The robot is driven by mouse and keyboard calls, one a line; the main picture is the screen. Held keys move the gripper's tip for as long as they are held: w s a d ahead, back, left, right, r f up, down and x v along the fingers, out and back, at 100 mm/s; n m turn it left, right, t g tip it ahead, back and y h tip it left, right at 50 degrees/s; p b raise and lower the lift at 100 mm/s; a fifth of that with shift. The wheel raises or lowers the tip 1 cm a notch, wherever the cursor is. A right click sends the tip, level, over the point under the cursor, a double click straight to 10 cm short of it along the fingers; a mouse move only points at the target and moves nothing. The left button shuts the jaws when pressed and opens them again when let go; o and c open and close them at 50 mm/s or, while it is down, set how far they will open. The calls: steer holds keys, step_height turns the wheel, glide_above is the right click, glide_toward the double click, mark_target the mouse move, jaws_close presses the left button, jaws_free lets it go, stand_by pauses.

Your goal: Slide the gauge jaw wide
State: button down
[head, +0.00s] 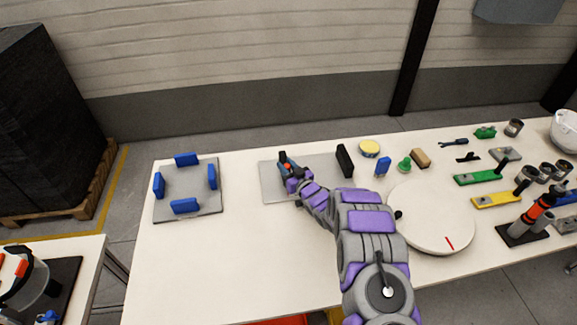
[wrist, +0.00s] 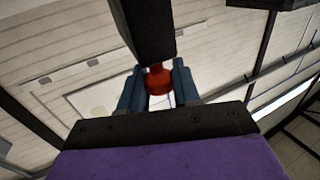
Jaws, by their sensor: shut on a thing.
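The gauge has a flat grey plate (head: 273,186) on the table, with an upright black jaw (head: 345,160) at its right end. A second dark jaw (head: 282,156) stands near the plate's left end, partly hidden by my gripper (head: 288,167). A wide gap of plate lies between the two jaws. In the wrist view, my gripper's blue-grey fingers (wrist: 158,88) are shut on a red knob (wrist: 158,79), with a black block (wrist: 148,25) close above it. The red also shows between the fingers in the head view. My arm hides the plate's front right part.
A grey plate with blue blocks (head: 188,222) lies at the left. A white turntable (head: 432,222) is right of my arm. The table's front left is clear.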

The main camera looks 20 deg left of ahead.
steer(key=a, duration=0.1)
steer(key=s+a, duration=0.1)
steer(key=a, duration=0.1)
steer(key=s+a, duration=0.1)
steer(key=shift+s+a+r+p, duration=0.15)
steer(key=shift+s+r+p, duration=0.1)
steer(key=shift+p, duration=0.15)
steer(key=c, duration=1.2)
jaws_free()
steer(key=o, duration=0.3)
steer(key=shift+a, duration=0.15)
steer(key=shift+f, duration=0.1)
steer(key=shift+v, duration=0.95)
steer(key=p+v, duration=0.2)
steer(key=v, duration=1.3)
steer(key=shift+s+d, duration=0.1)
steer(key=shift+d, duration=0.15)
